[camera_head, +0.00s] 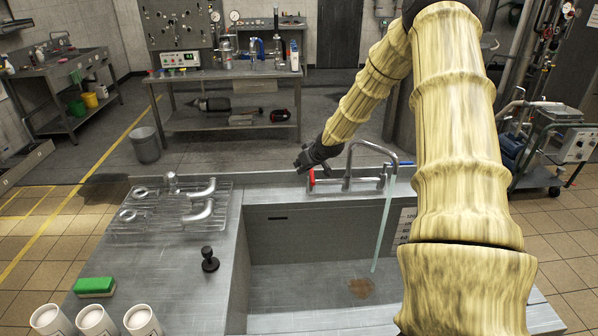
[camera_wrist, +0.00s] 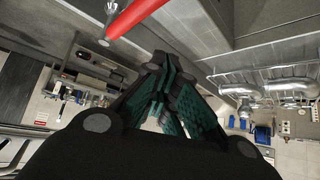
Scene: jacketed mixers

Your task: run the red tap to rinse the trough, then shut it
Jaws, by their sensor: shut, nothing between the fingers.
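The red tap handle (camera_head: 311,179) is at the left end of the metal tap (camera_head: 347,172) on the trough's back ledge. Water (camera_head: 383,225) runs from the curved spout down into the steel trough (camera_head: 290,280). A brown patch (camera_head: 361,288) lies on the trough floor near where the stream lands. My gripper (camera_head: 303,163) is shut and empty, just above and left of the red handle. In the wrist view the red handle (camera_wrist: 135,15) passes beyond the shut fingers (camera_wrist: 165,95), at the top. I cannot tell whether they touch.
A wire rack (camera_head: 160,222) with metal pipe fittings stands left of the trough. A black stopper (camera_head: 209,259), a green sponge (camera_head: 95,287) and white cups (camera_head: 93,321) are on the counter's left part. My arm covers the trough's right side.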

